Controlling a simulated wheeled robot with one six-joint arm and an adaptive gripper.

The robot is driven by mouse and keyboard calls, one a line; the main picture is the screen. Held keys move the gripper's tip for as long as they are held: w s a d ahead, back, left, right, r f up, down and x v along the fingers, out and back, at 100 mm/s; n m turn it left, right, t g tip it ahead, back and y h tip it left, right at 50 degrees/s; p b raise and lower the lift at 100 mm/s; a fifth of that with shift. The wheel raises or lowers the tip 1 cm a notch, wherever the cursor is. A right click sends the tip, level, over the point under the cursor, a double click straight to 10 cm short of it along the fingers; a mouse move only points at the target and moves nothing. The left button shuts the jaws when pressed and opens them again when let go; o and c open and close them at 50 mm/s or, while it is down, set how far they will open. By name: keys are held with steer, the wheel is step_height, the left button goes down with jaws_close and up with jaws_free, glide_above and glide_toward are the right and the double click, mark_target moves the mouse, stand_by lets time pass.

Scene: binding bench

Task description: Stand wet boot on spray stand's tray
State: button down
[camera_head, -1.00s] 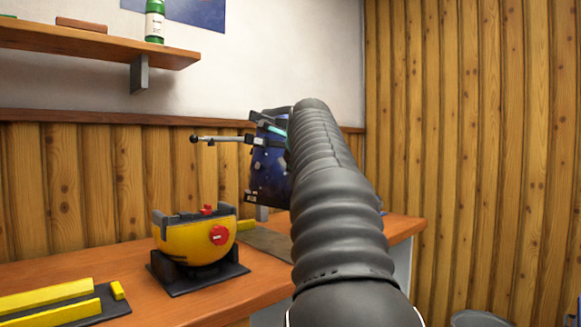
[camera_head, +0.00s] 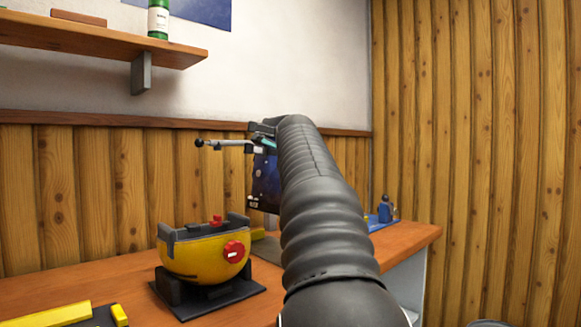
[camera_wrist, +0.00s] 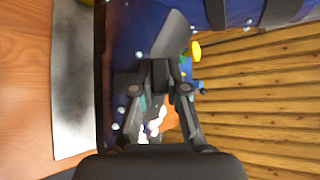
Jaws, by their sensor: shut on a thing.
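The wet boot (camera_head: 264,182) is dark blue with pale droplets. It hangs above the bench, partly hidden behind my arm in the head view. My gripper (camera_head: 262,134) is shut on it near its top. In the wrist view the boot (camera_wrist: 125,60) fills the upper middle, with my gripper (camera_wrist: 162,78) closed on a grey part of it. A blue tray (camera_head: 376,224) with a small blue bottle (camera_head: 386,208) on it lies at the bench's right end, apart from the boot. This looks like the spray stand; my arm hides its left part.
A yellow device (camera_head: 203,262) with a red knob stands on a black base on the bench (camera_head: 140,295). Yellow bars (camera_head: 50,315) lie at the front left. A grey mat (camera_head: 267,250) lies behind my arm. A shelf (camera_head: 90,42) is on the wall above.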

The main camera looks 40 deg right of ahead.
steer(key=shift+s+f, duration=0.1)
steer(key=shift+f, duration=0.95)
steer(key=shift+f+b, duration=4.1)
steer(key=shift+f, duration=0.35)
steer(key=shift+d+f+p, duration=0.2)
steer(key=shift+d+p, duration=0.15)
steer(key=shift+d, duration=0.45)
steer(key=shift+f, duration=0.15)
steer(key=c, duration=1.1)
jaws_free()
